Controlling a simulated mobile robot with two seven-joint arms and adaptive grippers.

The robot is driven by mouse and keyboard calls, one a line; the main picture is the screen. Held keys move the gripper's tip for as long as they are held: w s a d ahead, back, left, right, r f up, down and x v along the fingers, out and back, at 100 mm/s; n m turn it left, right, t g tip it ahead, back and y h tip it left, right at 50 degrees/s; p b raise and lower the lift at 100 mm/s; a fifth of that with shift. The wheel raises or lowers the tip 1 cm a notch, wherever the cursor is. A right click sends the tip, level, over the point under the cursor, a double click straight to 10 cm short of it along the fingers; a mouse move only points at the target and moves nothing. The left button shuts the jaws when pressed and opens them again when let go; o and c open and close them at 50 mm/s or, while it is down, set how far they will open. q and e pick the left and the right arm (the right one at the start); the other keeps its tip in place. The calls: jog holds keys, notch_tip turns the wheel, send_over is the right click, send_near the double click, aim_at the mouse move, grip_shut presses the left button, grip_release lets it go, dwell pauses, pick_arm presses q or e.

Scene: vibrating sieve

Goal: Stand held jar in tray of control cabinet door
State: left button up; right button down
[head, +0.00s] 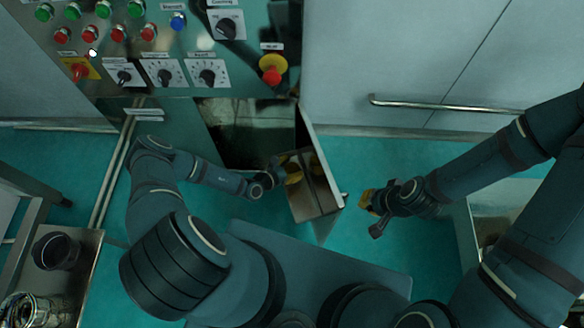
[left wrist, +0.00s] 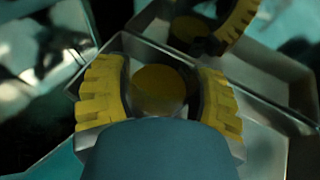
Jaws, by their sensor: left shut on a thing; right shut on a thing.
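My left gripper (left wrist: 160,92) is shut on the jar (left wrist: 160,86), which shows a round yellow top between the yellow fingers. In the head view the left gripper (head: 287,174) is at the left part of the metal tray (head: 318,208) on the open cabinet door; the fingers partly hide the jar. The tray's walls (left wrist: 268,72) surround the jar's far side in the left wrist view. Whether the jar touches the tray floor I cannot tell. My right gripper (head: 368,200) is shut just right of the tray; what it holds is not clear.
The control cabinet (head: 180,40) with buttons and knobs stands behind, its dark opening (head: 245,135) left of the tray. A grey cabinet with a long handle (head: 440,105) is at the back right. A metal table (head: 75,265) with a dark cup (head: 56,250) stands at the left.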

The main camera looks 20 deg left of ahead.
pick_arm(q)
jog(key=o, duration=1.3)
jog(key=shift+f, duration=0.1)
